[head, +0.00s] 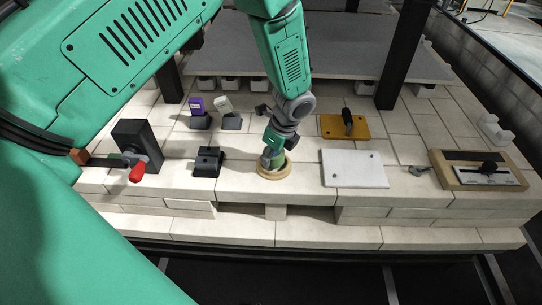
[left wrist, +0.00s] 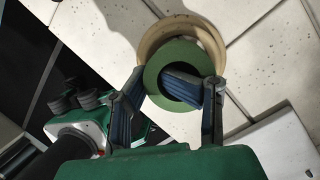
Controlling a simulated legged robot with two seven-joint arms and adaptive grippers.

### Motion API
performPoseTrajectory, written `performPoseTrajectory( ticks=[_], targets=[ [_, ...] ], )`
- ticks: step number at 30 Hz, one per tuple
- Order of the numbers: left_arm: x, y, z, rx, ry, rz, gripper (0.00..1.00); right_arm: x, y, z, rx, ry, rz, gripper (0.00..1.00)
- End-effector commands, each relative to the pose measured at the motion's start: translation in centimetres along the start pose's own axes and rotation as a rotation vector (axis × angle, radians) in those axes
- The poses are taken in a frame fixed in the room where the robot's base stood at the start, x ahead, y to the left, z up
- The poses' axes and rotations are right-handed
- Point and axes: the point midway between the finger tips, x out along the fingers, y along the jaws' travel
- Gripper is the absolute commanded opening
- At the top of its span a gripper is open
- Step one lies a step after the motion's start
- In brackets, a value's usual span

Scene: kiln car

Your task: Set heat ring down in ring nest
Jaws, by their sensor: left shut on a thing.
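My left gripper (head: 273,158) points down over the brick deck and is shut on the green heat ring (head: 279,161). In the left wrist view, the fingers of my left gripper (left wrist: 172,90) have blue pads, and the heat ring (left wrist: 183,57) shows between and beyond them. The ring nest (head: 262,174) is a round tan ring lying on the bricks right under the gripper. In the left wrist view, the nest (left wrist: 158,32) shows behind the heat ring, which overlaps its lower part. I cannot tell whether the ring touches the nest. My right gripper is out of view.
A black block (head: 207,162) stands left of the nest, and a red-handled crank (head: 137,172) farther left. A white slab (head: 353,168) and a yellow plate (head: 333,125) lie to the right. A wood-framed panel (head: 484,171) is at far right. Dark posts (head: 406,55) rise behind.

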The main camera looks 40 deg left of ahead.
Motion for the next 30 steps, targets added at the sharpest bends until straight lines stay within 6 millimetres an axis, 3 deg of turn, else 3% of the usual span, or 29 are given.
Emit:
performPoseTrajectory(
  ticks=[15, 30],
  targets=[
    [1.3, -0.1, -0.3, 0.001, -0.001, 0.000, 0.00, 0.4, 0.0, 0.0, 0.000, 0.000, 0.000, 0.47],
    [1.3, -0.1, -0.3, 0.000, 0.000, 0.000, 0.00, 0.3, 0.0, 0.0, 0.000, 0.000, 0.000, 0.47]
  ],
)
